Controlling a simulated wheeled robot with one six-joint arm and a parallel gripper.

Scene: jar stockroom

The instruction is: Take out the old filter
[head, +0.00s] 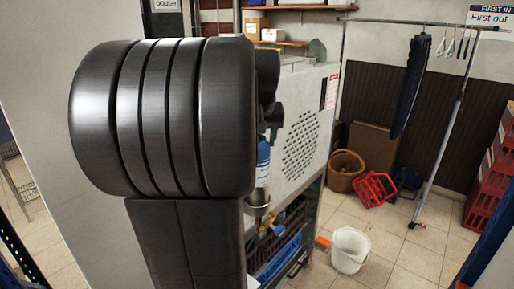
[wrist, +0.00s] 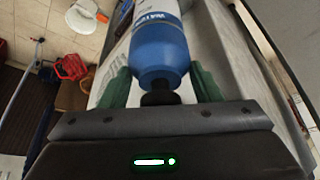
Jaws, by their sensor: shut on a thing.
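The filter (head: 263,165) is a cylinder with a blue end and a white lower part, standing roughly upright beside the machine (head: 325,125) with the perforated panel. In the wrist view the filter (wrist: 160,48) sits between the green fingers of my gripper (wrist: 160,74), which are closed on its blue end. A dark stub shows at its near end. In the head view my arm hides most of the gripper. A metallic fitting (head: 258,208) shows at the filter's lower end; I cannot tell whether the filter is still joined to it.
A white bucket (head: 349,252) stands on the floor right of the machine, with an orange item (head: 322,242) beside it. A wicker basket (head: 346,172) and a red crate (head: 374,189) lie farther back. A clothes rail (head: 440,130) stands at right. The tiled floor between is clear.

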